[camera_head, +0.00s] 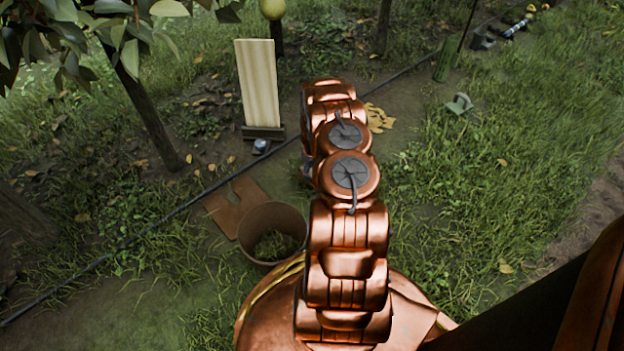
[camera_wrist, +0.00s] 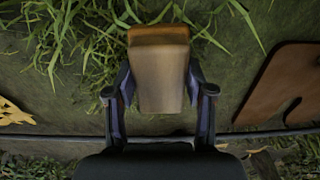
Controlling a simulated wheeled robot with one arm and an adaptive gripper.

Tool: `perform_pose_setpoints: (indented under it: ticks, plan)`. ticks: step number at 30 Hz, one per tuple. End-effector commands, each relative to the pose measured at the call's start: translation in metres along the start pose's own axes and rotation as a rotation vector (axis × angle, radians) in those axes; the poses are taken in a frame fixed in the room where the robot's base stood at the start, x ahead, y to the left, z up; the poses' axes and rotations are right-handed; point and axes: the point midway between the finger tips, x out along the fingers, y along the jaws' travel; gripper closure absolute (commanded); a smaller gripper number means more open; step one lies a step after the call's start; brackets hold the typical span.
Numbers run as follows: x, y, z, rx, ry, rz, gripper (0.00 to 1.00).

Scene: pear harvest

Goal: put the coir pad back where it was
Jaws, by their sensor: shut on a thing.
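My gripper (camera_wrist: 160,82) is in the wrist view, with its two fingers shut on the sides of a tan block (camera_wrist: 160,78) with an orange-brown far end. The block may be the coir pad; its fibre texture is too small to tell. It is held over bare soil and grass, and its height above them is unclear. A flat brown slotted sheet (camera_head: 236,206) lies on the ground in the head view, left of my arm. It also shows at the right of the wrist view (camera_wrist: 275,85).
A brown pot (camera_head: 270,232) stands beside the slotted sheet. A pale upright board (camera_head: 258,85) on a dark base stands behind it. A dark hose (camera_head: 150,224) crosses the ground. A yellow flat piece (camera_head: 379,118) lies right of my arm. Open grass lies to the right.

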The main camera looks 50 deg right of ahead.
Motion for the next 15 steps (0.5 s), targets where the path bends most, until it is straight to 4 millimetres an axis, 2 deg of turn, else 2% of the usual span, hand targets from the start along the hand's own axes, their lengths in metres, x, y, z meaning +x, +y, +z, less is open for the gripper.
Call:
perform_pose_setpoints:
  ticks: [6,15]
  plan:
    - [0.034,0.0,0.001,0.0,0.0,0.0,1.0]
    - [0.035,0.0,0.001,0.0,0.001,0.0,1.0]
